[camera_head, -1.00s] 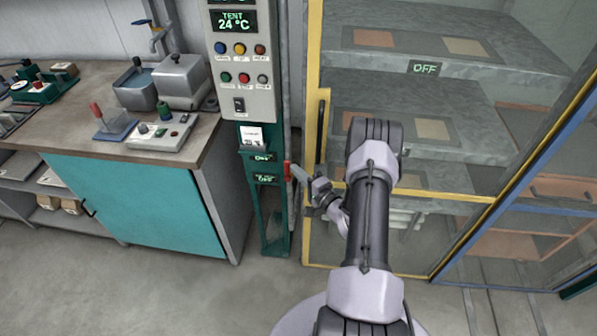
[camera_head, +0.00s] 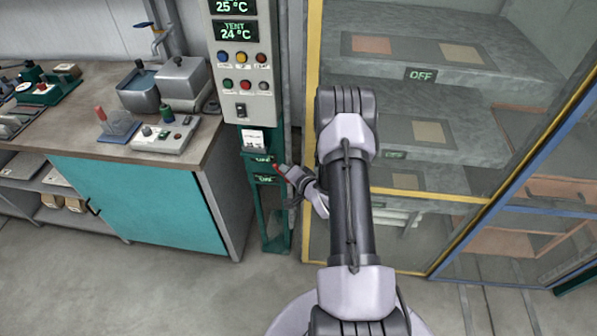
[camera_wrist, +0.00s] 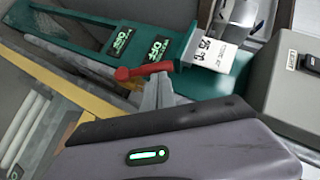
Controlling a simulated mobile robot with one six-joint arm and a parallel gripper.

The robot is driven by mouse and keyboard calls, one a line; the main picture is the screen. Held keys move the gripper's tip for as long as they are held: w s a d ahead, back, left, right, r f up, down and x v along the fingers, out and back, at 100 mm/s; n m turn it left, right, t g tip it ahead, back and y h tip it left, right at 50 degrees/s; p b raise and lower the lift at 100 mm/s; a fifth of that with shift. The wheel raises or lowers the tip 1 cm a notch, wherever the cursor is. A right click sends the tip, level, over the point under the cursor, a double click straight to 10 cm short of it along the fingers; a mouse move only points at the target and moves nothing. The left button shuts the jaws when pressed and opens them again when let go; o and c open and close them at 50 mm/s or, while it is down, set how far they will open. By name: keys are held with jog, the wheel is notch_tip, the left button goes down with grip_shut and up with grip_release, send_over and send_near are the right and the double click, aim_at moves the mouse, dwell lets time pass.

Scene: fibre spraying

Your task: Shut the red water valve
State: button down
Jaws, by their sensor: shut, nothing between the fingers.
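The red water valve is a red lever handle (camera_wrist: 145,70) with a round knob-like end, in front of the green post. In the wrist view it lies nearly level across the picture. In the head view only a small red bit (camera_head: 276,167) shows at my fingertips. My gripper (camera_wrist: 158,88) is shut, with its pale fingers right against or just beside the handle; nothing shows between them. It also shows in the head view (camera_head: 284,172). I cannot tell whether the fingers touch the handle. The fingers hide part of the handle's right half.
The green post (camera_head: 272,225) has two small lit displays and a paper tag (camera_head: 253,139). A grey control box (camera_head: 240,60) sits above it. A yellow-framed glass enclosure (camera_head: 312,215) stands close on the right. A workbench (camera_head: 70,110) with tools is on the left.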

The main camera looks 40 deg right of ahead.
jog(key=shift+w+a+f+n+g+h+b, duration=0.25)
jog(key=shift+w+a+n+g+h+b, duration=0.3)
jog(key=shift+w+a+n+g, duration=0.55)
jog(key=f+b, duration=0.1)
jog(key=b, duration=0.1)
jog(key=w+a+f+g+h+b, duration=0.1)
jog(key=b, duration=0.2)
jog(key=w+f+n+g+b, duration=0.1)
jog(key=b, duration=0.1)
jog(key=shift+w+a+h, duration=0.25)
jog(key=shift+a, duration=0.1)
jog(key=shift+a+b, duration=0.1)
jog(key=shift+b, duration=0.25)
jog(key=s+a+r+p, duration=0.2)
jog(key=r, duration=0.3)
jog(key=s+a+r+p, duration=0.2)
jog(key=a+r, duration=0.1)
jog(key=r, duration=0.3)
jog(key=shift+s+a, duration=0.15)
jog(key=shift+s, duration=0.15)
jog(key=shift+r, duration=0.15)
